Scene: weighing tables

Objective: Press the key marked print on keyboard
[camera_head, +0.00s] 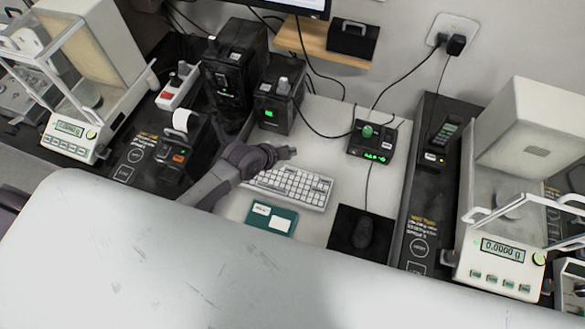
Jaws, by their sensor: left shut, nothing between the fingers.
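A white keyboard (303,188) lies on the light table in the middle of the head view. The key marked print cannot be made out at this size. My left gripper (287,153) is shut and empty. It appears over the far left edge of the keyboard, and its arm hides the keyboard's left end. I cannot tell whether the fingertips touch anything. My right gripper is not in view.
A green booklet (271,218) and a black mouse (362,233) on a dark mat lie in front of the keyboard. Black boxes (277,97) stand behind my gripper. A control box (371,139) is behind right. Balances (497,262) stand at both sides.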

